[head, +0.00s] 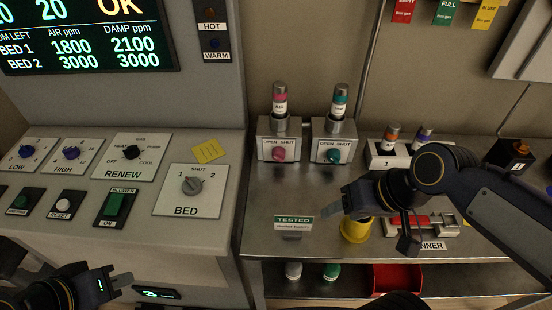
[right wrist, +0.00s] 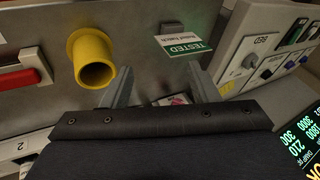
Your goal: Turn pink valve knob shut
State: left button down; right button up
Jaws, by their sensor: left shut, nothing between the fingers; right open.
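The pink valve knob (head: 279,155) is on the front of the left valve box, below an "OPEN SHUT" label; its exact turn is too small to read. A bottle with a pink band (head: 280,98) stands upright on that box. My right gripper (head: 333,212) is open and empty over the bench, in front of and to the right of the pink knob, apart from it. Its spread fingers also show in the right wrist view (right wrist: 160,80), with a small pale plate partly hidden beyond them. My left gripper (head: 124,281) is shut and empty at the lower left, far from the knob.
A teal knob (head: 334,156) is on the valve box to the right. A yellow cup-like piece (head: 355,230) is beside my right gripper. A "TESTED" sign (head: 294,222) is near the bench's front. The control console (head: 150,225) is at left. Bench between sign and valve boxes is clear.

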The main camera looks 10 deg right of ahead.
aim_at(274, 156)
jog(key=w+a+f+g+h+b, duration=0.1)
jog(key=w+f+h, duration=0.1)
jog(key=w, duration=0.3)
jog(key=w+a+f+g+h+b, duration=0.1)
jog(key=w+f+h, duration=0.1)
jog(key=w, duration=0.3)
jog(key=w+a+f+g+h+b, duration=0.1)
jog(key=w+f+g+h+b, duration=0.1)
jog(key=w, duration=0.4)
jog(key=shift+a+f+n, duration=0.1)
jog(key=shift+f+n, duration=0.3)
jog(key=shift+f, duration=0.5)
jog(key=w+a+h, duration=0.1)
jog(key=w+a+h+b, duration=0.1)
jog(key=w+a+t+h, duration=0.1)
jog(key=w+h, duration=0.1)
jog(key=shift+w+a+r, duration=0.1)
jog(key=shift+a+r, duration=0.15)
jog(key=shift+a, duration=0.05)
jog(key=w+a+r+t+h+b, duration=0.1)
jog(key=w+a+r+t+h, duration=0.25)
jog(key=a, duration=0.35)
jog(key=shift+g, duration=0.45)
jog(key=x, duration=0.8)
jog(key=shift+s+d, duration=0.15)
jog(key=shift+s, duration=0.2)
jog(key=c, duration=1)
